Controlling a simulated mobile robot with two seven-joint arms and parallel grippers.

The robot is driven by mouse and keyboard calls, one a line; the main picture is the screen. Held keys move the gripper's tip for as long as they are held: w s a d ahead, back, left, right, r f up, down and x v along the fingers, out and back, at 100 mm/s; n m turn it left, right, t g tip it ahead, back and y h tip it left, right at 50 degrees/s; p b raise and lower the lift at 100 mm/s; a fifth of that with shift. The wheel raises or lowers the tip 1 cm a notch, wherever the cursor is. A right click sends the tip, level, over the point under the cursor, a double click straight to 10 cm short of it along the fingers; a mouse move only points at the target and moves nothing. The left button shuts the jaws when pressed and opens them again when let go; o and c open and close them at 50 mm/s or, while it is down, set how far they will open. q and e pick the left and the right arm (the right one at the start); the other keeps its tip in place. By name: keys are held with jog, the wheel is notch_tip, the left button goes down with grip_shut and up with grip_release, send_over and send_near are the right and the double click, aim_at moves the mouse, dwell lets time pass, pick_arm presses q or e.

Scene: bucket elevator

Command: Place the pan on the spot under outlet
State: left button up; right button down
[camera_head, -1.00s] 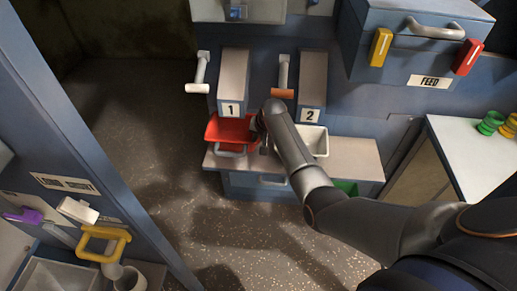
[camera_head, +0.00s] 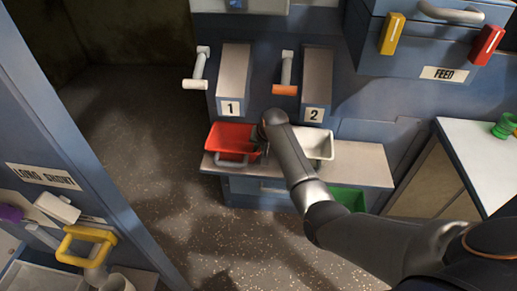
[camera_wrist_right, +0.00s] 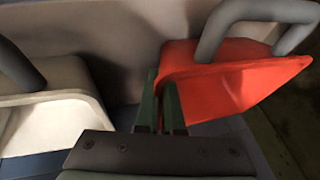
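The red pan (camera_head: 229,134) is at the shelf (camera_head: 358,165) below the chute marked 1 (camera_head: 233,76), its grey handle facing the front. It also shows in the right wrist view (camera_wrist_right: 230,80), where it looks tilted. My right gripper (camera_wrist_right: 161,105) has its fingers close together at the pan's near edge, seemingly shut on its wall; my wrist hides this in the head view. A white pan (camera_head: 321,144) sits below the chute marked 2 (camera_head: 316,77), partly behind my right arm. The spot under the red pan is hidden. My left gripper is not in view.
White-tipped (camera_head: 195,83) and orange-tipped (camera_head: 285,89) levers stand beside the chutes. A green bin (camera_head: 347,197) shows below the shelf. A blue cabinet with a yellow handle (camera_head: 85,240) stands at left. The floor (camera_head: 150,150) between is clear.

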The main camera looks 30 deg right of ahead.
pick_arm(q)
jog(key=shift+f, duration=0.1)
pick_arm(e)
jog(key=c, duration=1)
grip_release()
jog(key=shift+f, duration=0.1)
jog(key=shift+c, duration=0.2)
jog(key=shift+r, duration=0.25)
pick_arm(q)
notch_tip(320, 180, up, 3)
jog(key=p, duration=0.4)
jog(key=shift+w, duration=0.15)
pick_arm(e)
jog(key=v, duration=1.2)
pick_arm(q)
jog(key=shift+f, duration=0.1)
pick_arm(e)
jog(key=shift+f, duration=0.1)
